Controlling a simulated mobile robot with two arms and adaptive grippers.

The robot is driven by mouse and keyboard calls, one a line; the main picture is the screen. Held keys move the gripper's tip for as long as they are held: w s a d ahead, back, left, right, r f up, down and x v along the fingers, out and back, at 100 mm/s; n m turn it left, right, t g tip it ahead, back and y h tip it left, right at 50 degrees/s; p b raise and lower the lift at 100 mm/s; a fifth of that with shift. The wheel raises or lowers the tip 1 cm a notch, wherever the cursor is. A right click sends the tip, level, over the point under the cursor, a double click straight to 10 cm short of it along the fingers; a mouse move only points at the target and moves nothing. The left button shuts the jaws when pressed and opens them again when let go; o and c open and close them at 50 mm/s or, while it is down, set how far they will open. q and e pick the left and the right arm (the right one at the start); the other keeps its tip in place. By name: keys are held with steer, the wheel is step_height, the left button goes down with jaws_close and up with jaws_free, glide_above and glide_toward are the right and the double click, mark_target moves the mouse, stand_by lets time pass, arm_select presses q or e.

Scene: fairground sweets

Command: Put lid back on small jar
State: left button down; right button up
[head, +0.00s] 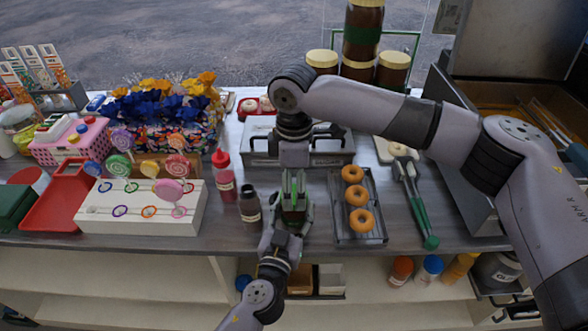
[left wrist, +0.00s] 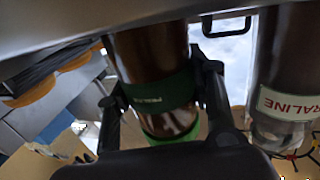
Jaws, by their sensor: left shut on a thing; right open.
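In the head view my left gripper (head: 287,226) reaches up from the bottom, at the table's front edge. My right gripper (head: 294,190) hangs from above, just over the left one, and is open. The jar is mostly hidden between the arms in the head view; only green and dark parts show there. I cannot make out its top or a loose lid.
A dark bottle (head: 249,205) and a red bottle (head: 225,178) stand close on the left. A tray (head: 373,233) of doughnuts is on the right. A grey case (head: 262,150) lies behind the grippers. Large cream-lidded jars (head: 392,70) stand at the back. A lollipop stand (head: 130,220) fills the left.

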steer(key=shift+f, duration=1)
steer(key=shift+c, duration=0.6)
steer(key=c, duration=1.1)
steer(key=o, duration=1.3)
steer(key=shift+o, duration=0.2)
steer(key=shift+r, duration=0.1)
step_height(320, 180, up, 12)
